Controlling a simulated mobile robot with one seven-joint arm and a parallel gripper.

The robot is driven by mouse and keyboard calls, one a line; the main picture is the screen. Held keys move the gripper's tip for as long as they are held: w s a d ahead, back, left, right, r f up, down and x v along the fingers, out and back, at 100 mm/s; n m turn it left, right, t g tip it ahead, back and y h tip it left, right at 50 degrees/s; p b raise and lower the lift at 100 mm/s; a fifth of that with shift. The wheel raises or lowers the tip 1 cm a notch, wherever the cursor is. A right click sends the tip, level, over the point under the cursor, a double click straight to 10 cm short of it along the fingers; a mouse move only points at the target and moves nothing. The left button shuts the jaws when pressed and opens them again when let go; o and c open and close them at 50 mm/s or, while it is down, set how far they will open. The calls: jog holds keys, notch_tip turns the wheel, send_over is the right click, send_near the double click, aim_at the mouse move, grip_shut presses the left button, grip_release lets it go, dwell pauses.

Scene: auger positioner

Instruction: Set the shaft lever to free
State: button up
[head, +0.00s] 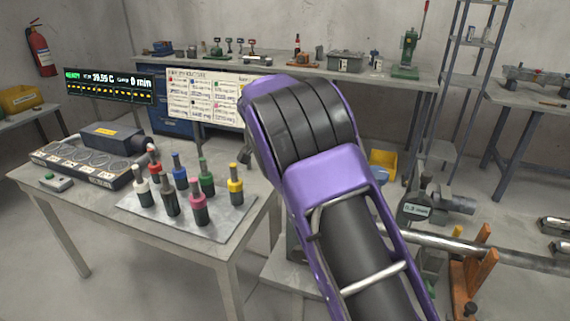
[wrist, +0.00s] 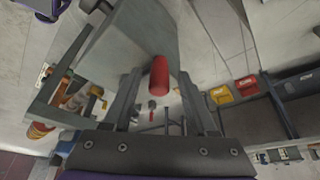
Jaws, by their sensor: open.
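In the wrist view a red rounded grip (wrist: 159,77) shows between the two dark fingers of my gripper (wrist: 158,92). The fingers are apart, with visible gaps on both sides of the grip. It looks like a lever handle, but I cannot tell its setting or read any mark for free. My gripper and the red grip are hidden in the head view.
A table at left holds several coloured-collar tools on a metal plate (head: 228,222) and a dark instrument box (head: 112,139). Orange-brown supports (head: 472,272) stand by the shaft. A workbench (head: 280,68) lines the back wall. In the wrist view, a yellow bin (wrist: 222,95) is at right.

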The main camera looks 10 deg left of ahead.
jog(key=p+v, duration=0.1)
jog(key=v, duration=1.6)
jog(key=shift+w+r, duration=0.1)
jog(key=shift+r, duration=0.05)
